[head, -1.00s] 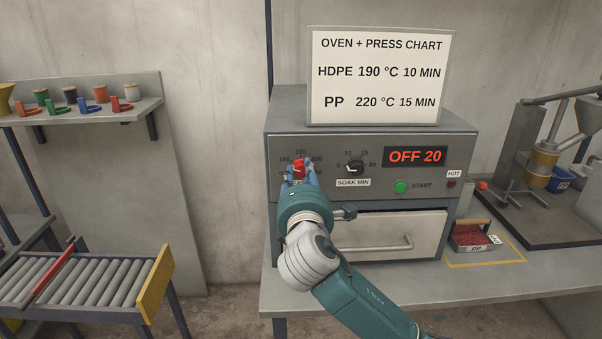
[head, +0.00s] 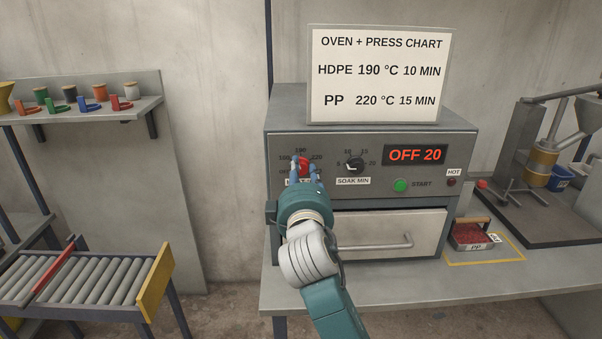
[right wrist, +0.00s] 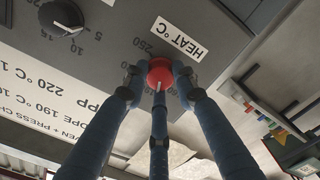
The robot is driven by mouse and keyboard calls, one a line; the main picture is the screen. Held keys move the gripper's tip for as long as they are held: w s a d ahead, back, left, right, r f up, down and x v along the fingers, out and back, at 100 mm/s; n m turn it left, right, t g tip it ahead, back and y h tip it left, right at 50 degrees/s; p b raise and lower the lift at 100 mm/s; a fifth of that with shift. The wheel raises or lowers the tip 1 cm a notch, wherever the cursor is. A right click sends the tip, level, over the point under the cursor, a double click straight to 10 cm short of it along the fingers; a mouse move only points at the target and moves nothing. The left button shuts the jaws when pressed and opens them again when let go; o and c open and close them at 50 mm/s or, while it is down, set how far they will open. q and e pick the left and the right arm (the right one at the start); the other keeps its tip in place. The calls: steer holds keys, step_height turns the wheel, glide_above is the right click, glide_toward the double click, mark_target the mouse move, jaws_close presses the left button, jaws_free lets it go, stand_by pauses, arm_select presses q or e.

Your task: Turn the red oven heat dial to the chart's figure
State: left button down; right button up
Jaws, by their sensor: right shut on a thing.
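The red heat dial (head: 304,166) is on the left of the oven's front panel; figures 160, 190 and 220 show around it. My right gripper (head: 305,172) is closed around it, its fingers on the dial's sides. In the right wrist view the red dial (right wrist: 160,71) sits between three blue fingers, its white mark towards the middle finger, which hides the figure there. The chart (head: 380,75) on the oven reads HDPE 190 °C 10 MIN and PP 220 °C 15 MIN. The display (head: 415,155) reads OFF 20. My left gripper is not in view.
The black soak dial (head: 355,165) is close on the right, with the green start button (head: 400,185) beyond. The oven drawer handle (head: 375,244) juts out below. A tray labelled PP (head: 473,238) holds red granules on the bench. A roller conveyor (head: 85,278) stands left.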

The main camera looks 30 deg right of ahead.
steer(key=m, duration=0.4)
steer(key=shift+f, duration=0.2)
stand_by(0.6)
steer(key=o, duration=1.2)
steer(key=shift+c, duration=0.2)
steer(key=v, duration=0.7)
steer(key=shift+s, duration=0.3)
